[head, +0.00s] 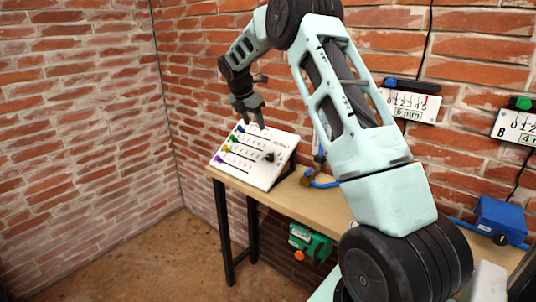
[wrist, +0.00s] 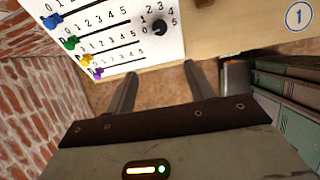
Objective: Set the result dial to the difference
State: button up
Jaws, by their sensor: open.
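A white sloped panel (head: 254,155) stands on the bench. Blue (wrist: 52,21), green (wrist: 70,43), yellow (wrist: 87,60) and purple (wrist: 96,72) slider knobs sit at the 0 end of their numbered rows. The black result dial (head: 269,157) is at the panel's right; in the wrist view the dial (wrist: 160,26) has numbers around it, but I cannot tell its setting. My gripper (head: 251,110) is open and empty above the panel in the head view. In the wrist view its fingertips (wrist: 160,78) are apart, below the dial and not touching it.
A wall gauge reading "5 mm" (head: 409,106) and gauge B (head: 520,127), its label partly cut off, hang at right. A green device (head: 310,242) hangs at the bench's front. Brick walls close the corner.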

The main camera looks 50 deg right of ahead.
jog(key=d, duration=0.2)
jog(key=p, duration=0.4)
send_near(269, 156)
jog(key=x, duration=0.8)
jog(key=shift+d+f, duration=0.15)
jog(key=shift+f, duration=0.1)
jog(key=c, duration=1)
